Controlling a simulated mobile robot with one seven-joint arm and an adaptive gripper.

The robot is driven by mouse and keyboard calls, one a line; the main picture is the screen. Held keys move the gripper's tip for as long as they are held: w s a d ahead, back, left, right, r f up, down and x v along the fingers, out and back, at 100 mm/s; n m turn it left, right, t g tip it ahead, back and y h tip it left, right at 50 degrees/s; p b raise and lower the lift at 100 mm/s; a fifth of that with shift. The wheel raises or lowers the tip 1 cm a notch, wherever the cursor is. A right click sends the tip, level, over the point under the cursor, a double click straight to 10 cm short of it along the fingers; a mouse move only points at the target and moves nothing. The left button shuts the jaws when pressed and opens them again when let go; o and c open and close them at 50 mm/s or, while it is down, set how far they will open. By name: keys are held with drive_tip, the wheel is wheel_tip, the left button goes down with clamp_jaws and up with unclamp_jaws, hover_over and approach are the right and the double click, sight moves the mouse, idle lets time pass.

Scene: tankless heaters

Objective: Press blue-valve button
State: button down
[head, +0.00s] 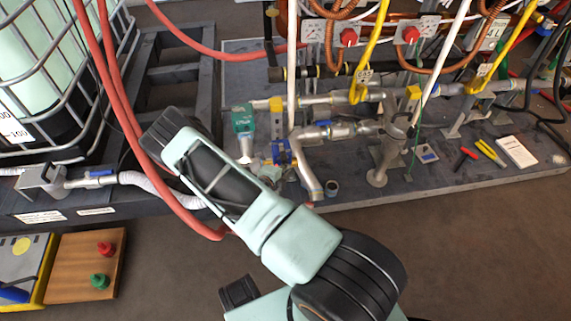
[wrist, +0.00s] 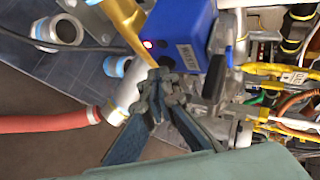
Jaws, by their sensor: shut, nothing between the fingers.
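In the head view a blue valve (head: 282,153) sits on the pipework just beyond my arm; my fingers are not clear there.
A silver pipe elbow (head: 309,178) and a teal-green device (head: 243,121) stand close by. A red hose (head: 108,90) passes beside my arm. Yellow valve handles (head: 362,85) line the pipes at the back.

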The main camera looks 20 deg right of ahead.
drive_tip(key=shift+s+a, duration=0.15)
drive_tip(key=shift+s, duration=0.3)
drive_tip(key=s+a+p, duration=0.1)
drive_tip(key=s+p, duration=0.2)
drive_tip(key=s, duration=0.2)
drive_tip(key=shift+s+a, duration=0.35)
drive_tip(key=shift+s, duration=0.05)
idle(0.3)
